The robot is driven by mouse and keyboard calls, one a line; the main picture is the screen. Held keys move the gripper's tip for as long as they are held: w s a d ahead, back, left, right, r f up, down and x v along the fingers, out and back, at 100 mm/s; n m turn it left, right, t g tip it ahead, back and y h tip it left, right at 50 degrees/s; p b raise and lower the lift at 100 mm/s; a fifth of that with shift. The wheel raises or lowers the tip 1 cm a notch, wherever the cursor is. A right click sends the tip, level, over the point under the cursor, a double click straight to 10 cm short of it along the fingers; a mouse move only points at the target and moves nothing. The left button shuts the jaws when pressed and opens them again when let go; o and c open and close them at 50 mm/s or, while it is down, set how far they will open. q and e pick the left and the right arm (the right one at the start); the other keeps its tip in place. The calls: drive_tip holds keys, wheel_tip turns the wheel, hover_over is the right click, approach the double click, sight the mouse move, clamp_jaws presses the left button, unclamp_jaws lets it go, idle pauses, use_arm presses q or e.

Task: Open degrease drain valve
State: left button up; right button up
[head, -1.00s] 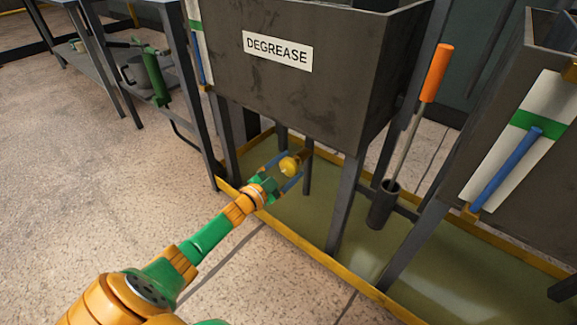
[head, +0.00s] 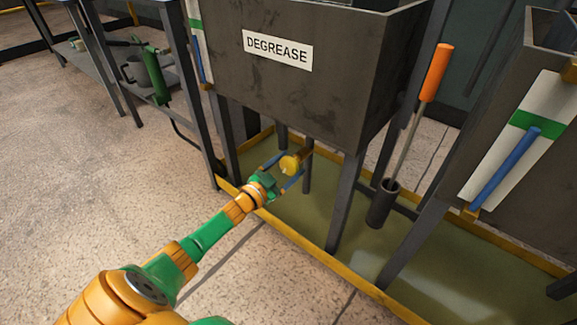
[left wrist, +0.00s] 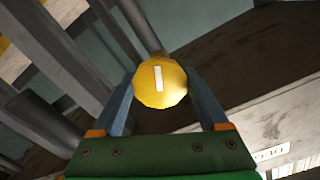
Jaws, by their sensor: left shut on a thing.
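The degrease tank (head: 290,90) is a dark metal box on legs with a white DEGREASE label (head: 278,51). Its drain valve is a round yellow knob (head: 290,163) under the tank. In the left wrist view the knob (left wrist: 160,82) faces me, with a white mark standing almost upright on its face. My left gripper (head: 283,170) has its two blue-grey fingers on either side of the knob and is shut on it. The fingers also show in the left wrist view (left wrist: 160,90). My right gripper is not in view.
A yellow-edged drip tray (head: 300,238) lies under the tank legs. An orange-handled tool (head: 436,72) stands in a dark holder (head: 381,207) to the right. Another tank (head: 535,150) with a blue-tube gauge is at far right. Open floor (head: 80,190) lies left.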

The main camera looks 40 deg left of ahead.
sight(286, 168)
use_arm(q)
drive_tip(key=o, duration=1.3)
drive_tip(key=shift+c, duration=0.2)
drive_tip(key=shift+s, duration=0.1)
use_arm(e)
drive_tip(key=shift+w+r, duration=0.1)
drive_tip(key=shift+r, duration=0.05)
use_arm(q)
drive_tip(key=s+p, duration=0.1)
drive_tip(key=s, duration=0.1)
drive_tip(key=s+p, duration=0.1)
drive_tip(key=s, duration=0.1)
drive_tip(key=s+p, duration=0.1)
drive_tip(key=s, duration=0.1)
drive_tip(key=shift+a+r, duration=0.1)
drive_tip(key=shift+a, duration=0.15)
drive_tip(key=shift+s, duration=0.45)
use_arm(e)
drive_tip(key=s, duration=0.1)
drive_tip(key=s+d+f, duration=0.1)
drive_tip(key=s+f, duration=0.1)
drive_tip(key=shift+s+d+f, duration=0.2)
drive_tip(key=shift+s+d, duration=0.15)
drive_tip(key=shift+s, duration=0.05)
